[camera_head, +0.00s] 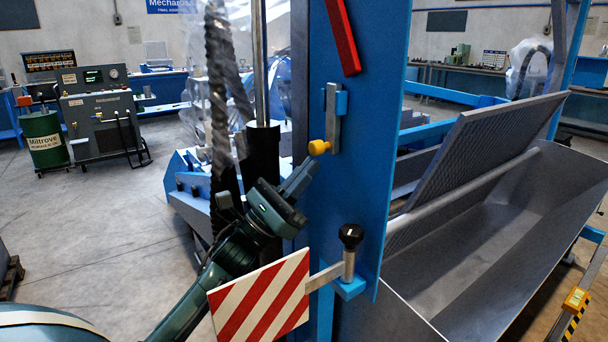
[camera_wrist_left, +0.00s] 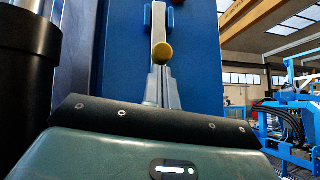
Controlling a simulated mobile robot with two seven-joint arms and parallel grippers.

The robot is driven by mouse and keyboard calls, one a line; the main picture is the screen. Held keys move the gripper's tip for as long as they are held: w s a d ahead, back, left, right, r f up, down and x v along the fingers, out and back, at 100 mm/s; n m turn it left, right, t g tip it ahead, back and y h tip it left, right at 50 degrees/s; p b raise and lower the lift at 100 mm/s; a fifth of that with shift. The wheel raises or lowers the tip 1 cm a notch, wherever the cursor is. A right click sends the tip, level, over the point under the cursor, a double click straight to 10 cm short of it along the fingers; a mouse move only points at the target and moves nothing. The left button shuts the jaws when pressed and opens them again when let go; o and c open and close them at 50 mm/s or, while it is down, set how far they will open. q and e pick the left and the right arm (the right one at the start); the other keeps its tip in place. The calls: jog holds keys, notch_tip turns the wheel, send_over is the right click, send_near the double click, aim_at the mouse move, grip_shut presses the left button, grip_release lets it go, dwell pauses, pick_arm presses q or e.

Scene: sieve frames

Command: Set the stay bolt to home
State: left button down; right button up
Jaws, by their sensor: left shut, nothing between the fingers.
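A grey bolt bar (camera_head: 333,118) with a yellow ball knob (camera_head: 319,147) sits upright in a blue bracket (camera_head: 341,103) on the tall blue panel. I take it for the stay bolt, though no label shows. The knob also shows in the left wrist view (camera_wrist_left: 162,52), straight beyond the fingertips, with the bar (camera_wrist_left: 158,22) rising behind it. My left gripper (camera_head: 307,168) is shut and empty, just below and left of the knob in the head view. I cannot tell whether the fingertips touch it. My right gripper is not in view.
A black knob (camera_head: 350,235) on a post stands lower on the panel, beside a red-and-white striped plate (camera_head: 262,300) in front of my left arm. A black cylinder (camera_head: 263,155) is close left of the gripper. A perforated screen (camera_head: 470,150) and grey trough (camera_head: 500,260) lie right.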

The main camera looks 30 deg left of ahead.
aim_at(309, 144)
pick_arm(q)
jog(key=shift+h, duration=0.3)
notch_tip(309, 144, up, 5)
jog(key=shift+a+f+p, duration=0.1)
jog(key=shift+p, duration=0.95)
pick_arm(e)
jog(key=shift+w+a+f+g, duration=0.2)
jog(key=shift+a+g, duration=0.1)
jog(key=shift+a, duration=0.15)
